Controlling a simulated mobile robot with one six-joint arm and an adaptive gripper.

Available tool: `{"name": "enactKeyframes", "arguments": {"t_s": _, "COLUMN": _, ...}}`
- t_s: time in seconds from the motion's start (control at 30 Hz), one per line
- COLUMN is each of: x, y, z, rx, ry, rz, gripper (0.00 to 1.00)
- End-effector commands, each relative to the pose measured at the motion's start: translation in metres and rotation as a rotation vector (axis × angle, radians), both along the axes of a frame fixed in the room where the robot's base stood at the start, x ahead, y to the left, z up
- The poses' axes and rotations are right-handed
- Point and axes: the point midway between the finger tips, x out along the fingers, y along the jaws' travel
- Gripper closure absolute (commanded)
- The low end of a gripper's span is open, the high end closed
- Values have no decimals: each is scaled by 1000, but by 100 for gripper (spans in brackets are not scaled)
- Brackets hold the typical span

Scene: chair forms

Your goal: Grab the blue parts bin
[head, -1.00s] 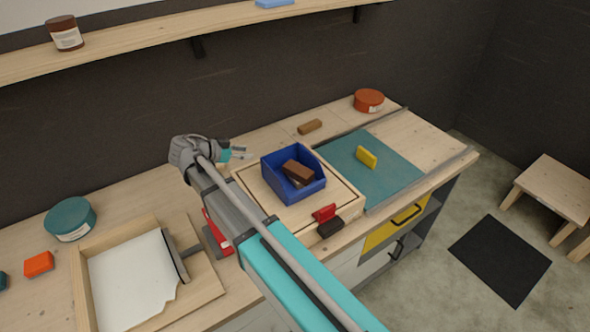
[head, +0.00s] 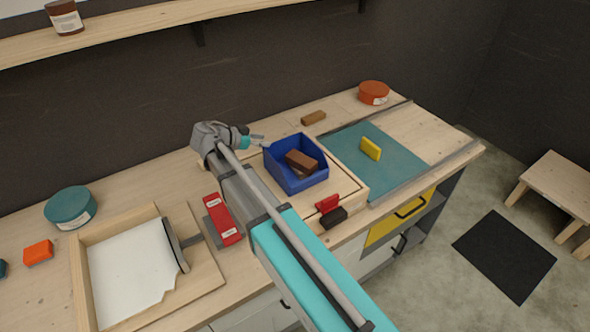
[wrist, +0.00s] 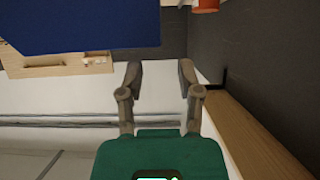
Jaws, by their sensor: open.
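The blue parts bin (head: 284,179) stands on a light wooden board on the workbench, with brown blocks (head: 301,162) inside. My gripper (head: 262,141) is just left of the bin's back left corner, near the height of its rim. In the wrist view, my gripper (wrist: 160,80) has its two fingers apart with nothing between them. The bin's blue wall (wrist: 80,25) fills the upper left of that view, beyond the fingertips. Whether a finger touches the bin is unclear.
A red clamp (head: 328,204) sits at the board's front edge. A red and grey block (head: 222,219) lies left of the board. A green mat (head: 395,170) with a yellow block (head: 370,149) is to the right. A shelf (head: 150,25) runs above.

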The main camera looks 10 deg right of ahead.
Motion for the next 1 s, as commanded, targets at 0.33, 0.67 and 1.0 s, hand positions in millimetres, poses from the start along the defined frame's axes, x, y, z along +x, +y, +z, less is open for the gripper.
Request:
{"name": "enactKeyframes", "arguments": {"t_s": 0.33, "x": 9, "y": -26, "z": -13, "rx": 0, "ry": 0, "rz": 0, "gripper": 54}}
{"name": "enactKeyframes", "arguments": {"t_s": 0.67, "x": 9, "y": -27, "z": -13, "rx": 0, "ry": 0, "rz": -1, "gripper": 54}}
{"name": "enactKeyframes", "arguments": {"t_s": 1.0, "x": 16, "y": -52, "z": -22, "rx": 0, "ry": 0, "rz": -4, "gripper": 54}}
